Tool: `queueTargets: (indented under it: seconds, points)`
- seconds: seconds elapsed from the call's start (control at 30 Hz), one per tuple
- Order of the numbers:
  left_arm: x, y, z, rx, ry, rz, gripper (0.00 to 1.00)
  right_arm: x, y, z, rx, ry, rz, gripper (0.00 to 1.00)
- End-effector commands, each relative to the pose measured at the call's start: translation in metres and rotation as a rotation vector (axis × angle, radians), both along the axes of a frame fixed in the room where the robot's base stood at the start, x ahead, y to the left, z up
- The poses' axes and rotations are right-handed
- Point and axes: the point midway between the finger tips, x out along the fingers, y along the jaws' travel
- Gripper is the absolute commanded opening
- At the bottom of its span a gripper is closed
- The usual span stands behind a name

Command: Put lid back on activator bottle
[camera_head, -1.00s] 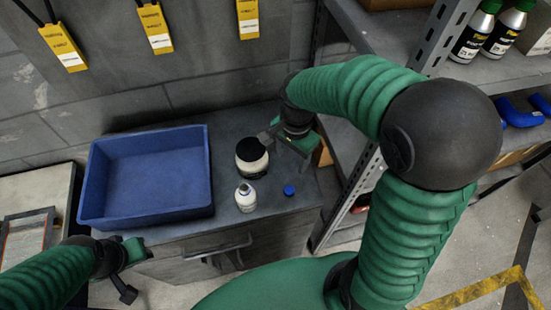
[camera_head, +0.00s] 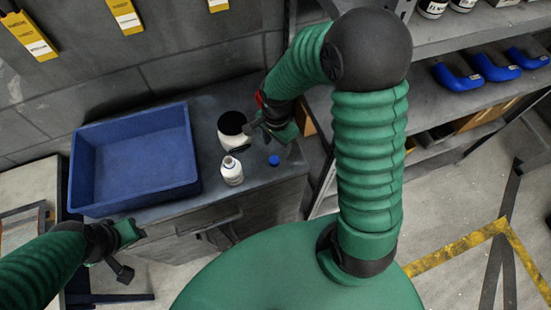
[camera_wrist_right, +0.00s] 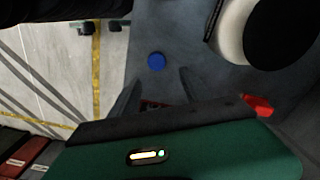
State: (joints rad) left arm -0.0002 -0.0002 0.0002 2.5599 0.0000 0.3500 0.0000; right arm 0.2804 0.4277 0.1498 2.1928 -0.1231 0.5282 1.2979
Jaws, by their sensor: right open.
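The small white activator bottle (camera_head: 231,172) stands upright on the grey cabinet top, its neck without the blue lid. The blue lid (camera_head: 273,160) lies on the same top, just right of the bottle and apart from it. My right gripper (camera_head: 264,131) is open and empty, above the cabinet beside the larger jar and behind the lid. In the right wrist view the lid (camera_wrist_right: 156,62) shows just beyond the gap between the two fingertips (camera_wrist_right: 158,86). My left gripper (camera_head: 124,254) hangs in front of the blue bin; its finger opening is unclear.
A white jar with a black top (camera_head: 233,125) stands behind the bottle, close to my right gripper. An empty blue bin (camera_head: 135,205) fills the cabinet's left. A metal shelf (camera_head: 455,45) with bottles and blue parts stands at right.

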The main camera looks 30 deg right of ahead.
Motion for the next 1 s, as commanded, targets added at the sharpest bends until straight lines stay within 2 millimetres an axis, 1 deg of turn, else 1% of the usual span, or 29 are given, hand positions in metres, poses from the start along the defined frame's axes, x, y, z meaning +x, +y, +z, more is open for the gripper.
queueTargets:
  seconds: [0.03,0.1,0.37,0.43,0.53,0.6,0.73,0.83,1.0]
  points:
    - [0.0,0.0,0.0,0.0,0.0,0.0,0.36,0.0,0.0,-0.005,0.001,0.002,0.001,0.55]
    - [0.0,0.0,0.0,0.0,0.0,0.0,0.36,0.001,0.001,-0.008,0.0,0.001,0.002,0.55]
    - [0.0,0.0,0.0,0.0,0.0,0.0,0.36,0.001,0.0,-0.008,0.0,0.0,0.001,0.55]
    - [0.0,0.0,0.001,0.0,0.0,0.0,0.36,-0.001,0.001,-0.012,0.001,0.001,0.001,0.55]
    - [0.0,0.0,0.004,0.0,0.0,0.0,0.36,-0.005,0.004,-0.025,0.002,0.006,0.003,0.55]
    - [0.0,0.0,0.006,0.0,0.0,0.0,0.36,-0.008,0.007,-0.037,0.002,0.006,0.003,0.55]
    - [0.0,0.0,0.006,0.0,0.0,0.0,0.36,-0.007,0.007,-0.056,0.001,0.003,0.0,0.55]
    - [0.0,0.0,0.006,0.0,0.0,0.0,0.36,-0.006,0.006,-0.06,0.0,0.0,0.001,0.55]
    - [0.0,0.0,0.006,0.0,0.0,0.0,0.36,-0.007,0.006,-0.06,0.0,-0.001,0.001,0.55]
